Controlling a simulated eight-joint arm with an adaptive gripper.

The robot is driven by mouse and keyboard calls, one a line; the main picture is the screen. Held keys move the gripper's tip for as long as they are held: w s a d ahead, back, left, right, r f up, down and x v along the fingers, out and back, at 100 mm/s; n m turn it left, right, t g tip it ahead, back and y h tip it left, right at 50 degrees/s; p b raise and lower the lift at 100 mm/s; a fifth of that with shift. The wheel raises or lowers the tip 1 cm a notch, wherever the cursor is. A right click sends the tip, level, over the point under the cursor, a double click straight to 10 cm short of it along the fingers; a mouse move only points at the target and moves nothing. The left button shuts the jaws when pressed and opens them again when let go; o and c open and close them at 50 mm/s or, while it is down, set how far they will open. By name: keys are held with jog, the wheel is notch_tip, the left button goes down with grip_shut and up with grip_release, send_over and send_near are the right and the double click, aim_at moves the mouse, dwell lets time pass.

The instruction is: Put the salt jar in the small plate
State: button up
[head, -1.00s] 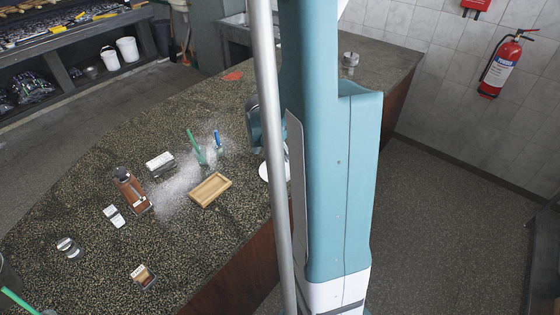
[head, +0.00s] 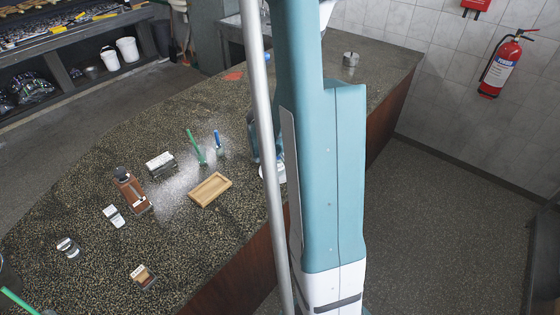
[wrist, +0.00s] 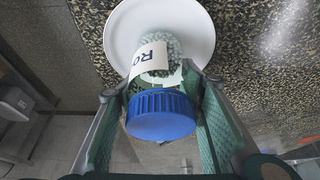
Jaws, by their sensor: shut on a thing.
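The salt jar (wrist: 162,115) has a blue ribbed lid, a clear body with pale contents and a white label reading "RO". My gripper (wrist: 158,82) is shut on its body, a green finger on each side. The small plate (wrist: 122,35) is round and white, directly beyond the jar's base in the wrist view. The base overlaps the plate's middle; I cannot tell whether it touches. In the head view, the plate (head: 273,174) shows only in part beside my arm, near the counter's front edge. My arm hides most of the jar there.
A wooden tray (head: 210,190) lies left of the plate.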

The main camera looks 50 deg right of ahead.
jog(key=shift+f, duration=0.15)
jog(key=o, duration=1)
jog(key=shift+r, duration=0.2)
jog(key=shift+v, duration=6)
